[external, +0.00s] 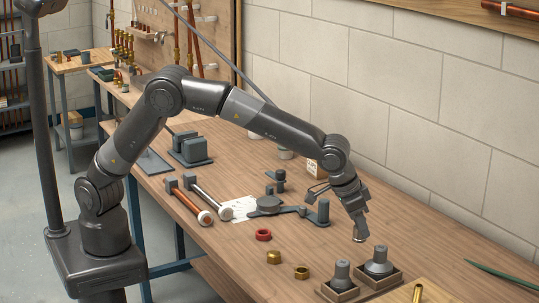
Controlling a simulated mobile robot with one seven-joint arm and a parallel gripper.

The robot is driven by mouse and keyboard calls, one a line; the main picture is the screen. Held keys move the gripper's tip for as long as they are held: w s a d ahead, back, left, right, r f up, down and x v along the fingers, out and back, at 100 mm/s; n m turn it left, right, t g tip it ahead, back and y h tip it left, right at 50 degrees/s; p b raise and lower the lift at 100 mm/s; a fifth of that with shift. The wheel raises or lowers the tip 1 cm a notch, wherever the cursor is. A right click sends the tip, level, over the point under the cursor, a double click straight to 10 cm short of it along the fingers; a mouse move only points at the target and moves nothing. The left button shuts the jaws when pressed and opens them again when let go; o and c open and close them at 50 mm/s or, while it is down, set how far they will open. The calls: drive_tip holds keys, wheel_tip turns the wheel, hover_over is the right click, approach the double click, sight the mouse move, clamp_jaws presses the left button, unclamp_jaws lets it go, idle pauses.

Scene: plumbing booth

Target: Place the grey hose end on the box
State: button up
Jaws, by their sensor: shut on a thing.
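My gripper (359,229) points down over the right part of the bench, behind two grey flared fittings. It is shut on a small piece (359,239) with a pale lower rim. The piece is mostly hidden by the fingers, and I cannot tell whether it is the grey hose end. The two grey fittings, one at the left (342,274) and one at the right (379,262), stand upright in low wooden trays at the front.
A red ring (263,235) and two brass nuts (273,257) lie left of the trays. Hammer-like tools (196,204) and a dark jointed tool (285,208) lie farther left. A green strip (505,275) lies at the right. The bench right of my gripper is mostly clear.

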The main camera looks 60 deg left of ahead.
drive_tip(key=shift+s+d+r, duration=0.25)
drive_tip(key=shift+s+r, duration=0.15)
drive_tip(key=shift+s, duration=0.25)
drive_tip(key=w+a+r+n+y, duration=0.1)
drive_tip(key=w+a+r+n, duration=0.1)
drive_tip(key=w+a, duration=0.8)
drive_tip(key=w+a+r+n+y, duration=0.1)
drive_tip(key=w+a+r+n, duration=0.15)
drive_tip(key=w+a, duration=0.7)
drive_tip(key=w+a+r+n+y, duration=0.1)
drive_tip(key=w+a+n, duration=0.15)
drive_tip(key=a, duration=1.05)
drive_tip(key=w+a+r+n, duration=0.2)
drive_tip(key=w+a, duration=0.1)
drive_tip(key=a, duration=1)
drive_tip(key=w+a+f, duration=0.1)
drive_tip(key=a+f, duration=0.1)
drive_tip(key=a, duration=0.1)
drive_tip(key=w+a+f, duration=0.2)
drive_tip(key=a, duration=0.1)
drive_tip(key=w+a+f, duration=0.1)
drive_tip(key=a+f, duration=0.1)
drive_tip(key=a, duration=0.2)
drive_tip(key=shift+w+a+f, duration=0.1)
drive_tip(key=shift+w+f, duration=0.2)
drive_tip(key=shift+f, duration=0.1)
drive_tip(key=shift+w+a+f, duration=0.2)
drive_tip(key=shift+a+f, duration=0.1)
drive_tip(key=shift+a, duration=0.1)
drive_tip(key=shift+f, duration=1.95)
